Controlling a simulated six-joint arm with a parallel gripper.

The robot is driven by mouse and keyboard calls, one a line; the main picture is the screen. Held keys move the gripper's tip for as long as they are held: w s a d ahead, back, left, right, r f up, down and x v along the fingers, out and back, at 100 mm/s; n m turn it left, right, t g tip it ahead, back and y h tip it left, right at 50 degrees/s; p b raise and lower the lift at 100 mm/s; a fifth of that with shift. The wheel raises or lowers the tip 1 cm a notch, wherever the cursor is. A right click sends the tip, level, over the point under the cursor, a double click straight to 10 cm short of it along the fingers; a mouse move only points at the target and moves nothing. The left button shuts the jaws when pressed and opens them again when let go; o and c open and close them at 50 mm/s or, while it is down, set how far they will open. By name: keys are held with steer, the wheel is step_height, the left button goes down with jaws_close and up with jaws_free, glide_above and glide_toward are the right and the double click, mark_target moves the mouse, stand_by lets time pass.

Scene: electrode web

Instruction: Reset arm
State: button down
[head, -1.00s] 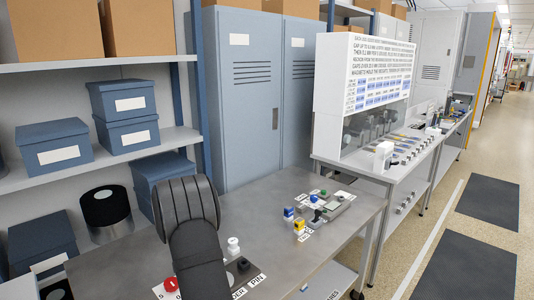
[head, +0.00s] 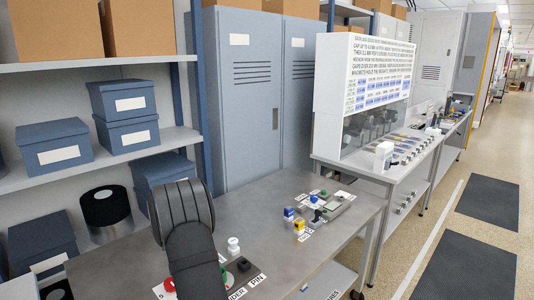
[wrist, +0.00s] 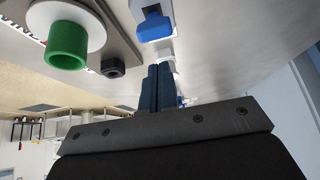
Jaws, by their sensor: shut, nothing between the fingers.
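In the wrist view my gripper (wrist: 157,88) shows as two dark blue fingers pressed together with nothing between them. The fingers point toward the tabletop items and appear apart from them. In the head view only my black arm shows at the lower left of the grey table (head: 255,215); it hides my gripper. In the wrist view a green cylinder (wrist: 66,45) on a white disc, a black nut-like part (wrist: 112,67) and a blue block (wrist: 154,25) are near the fingers.
Small blue, yellow and green parts (head: 300,225) stand mid-table. A white knob (head: 233,245) and a black knob (head: 243,264) are right of my arm. A black cylinder (head: 105,207) stands at the left. Shelves with blue boxes (head: 120,100) rise behind.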

steer(key=shift+x, duration=1)
steer(key=shift+s+g+y, duration=0.1)
steer(key=shift+g+y, duration=0.3)
steer(key=shift+w+d+f+g+y, duration=0.2)
steer(key=shift+w+d+g+y, duration=0.45)
steer(key=shift+g+y, duration=0.35)
steer(key=shift+w+d+f+g+y, duration=0.3)
steer(key=shift+w+d+g+y, duration=0.1)
steer(key=shift+g+y, duration=0.25)
steer(key=shift+w+d+f+g+y, duration=0.25)
steer(key=shift+w+d+g+y, duration=0.1)
steer(key=shift+g+y, duration=0.25)
steer(key=shift+a+r, duration=0.1)
steer(key=shift+s+a+r+t+h, duration=0.25)
steer(key=shift+s+a+t+h, duration=0.15)
steer(key=shift+t+h, duration=0.25)
steer(key=shift+s+a+r+t+h, duration=0.25)
steer(key=shift+s+a+t+h, duration=0.2)
steer(key=shift+t+h, duration=0.15)
steer(key=shift+s+a+r+t+h, duration=0.1)
steer(key=shift+s+a+t+h, duration=0.35)
steer(key=shift+t+h, duration=0.2)
steer(key=shift+s+a+r+t+h, duration=0.1)
steer(key=shift+s+a+t+h, duration=0.35)
steer(key=shift+t+h, duration=0.2)
